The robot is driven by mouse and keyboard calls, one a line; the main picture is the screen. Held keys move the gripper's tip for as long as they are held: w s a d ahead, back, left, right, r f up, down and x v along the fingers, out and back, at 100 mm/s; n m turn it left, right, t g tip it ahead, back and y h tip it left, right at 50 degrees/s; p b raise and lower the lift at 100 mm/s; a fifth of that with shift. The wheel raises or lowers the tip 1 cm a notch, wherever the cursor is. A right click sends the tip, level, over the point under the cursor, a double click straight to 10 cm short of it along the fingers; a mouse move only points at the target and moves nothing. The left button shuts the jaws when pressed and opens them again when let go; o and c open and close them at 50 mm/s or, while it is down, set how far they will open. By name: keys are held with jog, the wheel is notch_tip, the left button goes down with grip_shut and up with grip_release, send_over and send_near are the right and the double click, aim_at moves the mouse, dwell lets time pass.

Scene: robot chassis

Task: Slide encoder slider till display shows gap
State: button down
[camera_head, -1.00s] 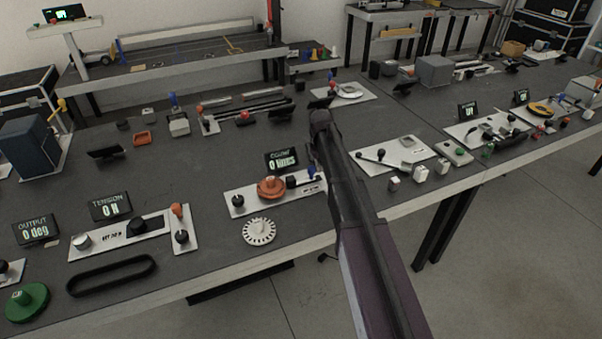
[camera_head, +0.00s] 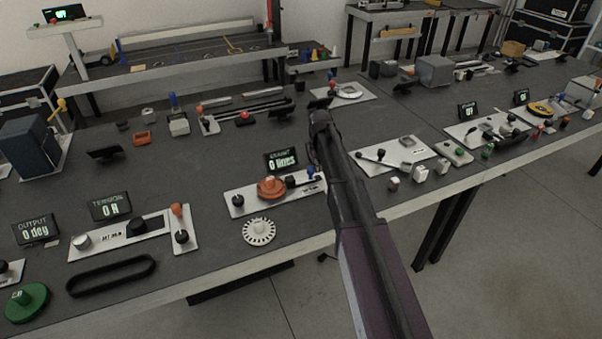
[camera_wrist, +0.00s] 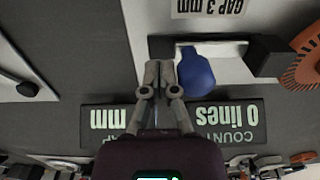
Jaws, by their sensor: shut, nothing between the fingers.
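The slider's blue knob (camera_wrist: 195,73) sits at a slot in the white encoder plate (camera_wrist: 146,22), which is labelled "GAP 3 mm" upside down in the wrist view. My gripper (camera_wrist: 160,66) is shut and empty, its fingertips just left of the knob there; I cannot tell whether they touch it. The display (camera_wrist: 228,120) reads "COUNT 0 lines"; its gap part (camera_wrist: 108,118) shows "mm", with the number hidden by my gripper. In the head view the blue knob (camera_head: 310,173) and count display (camera_head: 282,161) show left of my arm, which hides the gripper.
A black block (camera_wrist: 263,55) and an orange toothed disc (camera_wrist: 304,62) are right of the knob in the wrist view. A white toothed wheel (camera_head: 259,231) lies in front of the plate. Other stations crowd the bench on both sides.

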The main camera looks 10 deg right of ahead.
jog(key=shift+w+d, duration=0.15)
jog(key=shift+d, duration=0.35)
dwell(0.9)
jog(key=shift+r, duration=0.1)
notch_tip(320, 180, up, 8)
jog(key=p, duration=0.8)
dwell(0.5)
jog(key=s+d+m, duration=0.1)
jog(key=s+m, duration=0.2)
jog(key=s, duration=2.5)
jog(key=shift+s+d+m, duration=0.15)
jog(key=shift+s+m, duration=0.15)
jog(key=shift+s, duration=0.05)
dwell(1.7)
